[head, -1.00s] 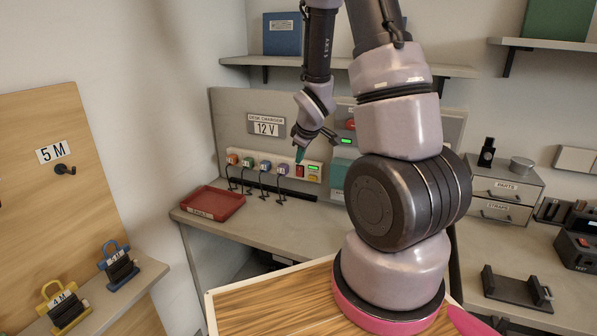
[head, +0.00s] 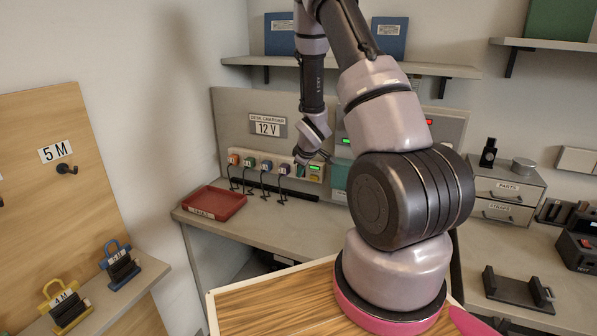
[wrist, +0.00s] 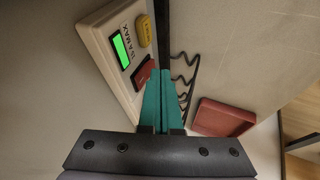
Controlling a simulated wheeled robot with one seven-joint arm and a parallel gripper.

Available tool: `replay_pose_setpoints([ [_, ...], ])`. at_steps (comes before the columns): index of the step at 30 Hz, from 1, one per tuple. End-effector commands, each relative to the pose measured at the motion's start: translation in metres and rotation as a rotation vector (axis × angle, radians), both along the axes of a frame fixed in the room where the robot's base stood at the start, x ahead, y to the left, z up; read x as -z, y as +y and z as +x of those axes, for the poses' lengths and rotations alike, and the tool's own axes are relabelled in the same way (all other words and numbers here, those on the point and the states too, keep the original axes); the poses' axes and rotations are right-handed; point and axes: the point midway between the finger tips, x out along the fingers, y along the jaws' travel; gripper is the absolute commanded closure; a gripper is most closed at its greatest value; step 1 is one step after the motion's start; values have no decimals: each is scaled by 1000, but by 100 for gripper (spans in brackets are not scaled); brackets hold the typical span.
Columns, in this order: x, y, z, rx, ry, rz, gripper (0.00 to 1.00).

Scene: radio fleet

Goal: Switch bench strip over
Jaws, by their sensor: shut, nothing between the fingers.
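The bench strip (head: 236,151) is a pale bar on the back panel under the 12 V sign, with several coloured plugs in a row. Its right end also shows in the wrist view (wrist: 97,28), with a lit green display (wrist: 121,48), a yellow button (wrist: 144,30) and a red rocker switch (wrist: 144,74). My gripper (head: 300,168) is at that end and hides the switch in the head view. In the wrist view its teal fingers (wrist: 161,78) are shut and empty, right beside the red switch. I cannot tell if they touch it.
A red tray (head: 213,204) lies on the bench left of the strip; it also shows in the wrist view (wrist: 222,117). Black cables (head: 264,186) hang from the plugs. Drawers (head: 507,190) stand at the right. The bench front below the strip is clear.

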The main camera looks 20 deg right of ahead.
Motion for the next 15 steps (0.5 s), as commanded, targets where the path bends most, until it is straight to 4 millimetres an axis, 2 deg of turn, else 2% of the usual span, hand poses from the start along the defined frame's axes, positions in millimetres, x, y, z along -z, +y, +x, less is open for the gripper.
replay_pose_setpoints([
  [15, 5, -9, 7, 2, 0, 0, 100],
])
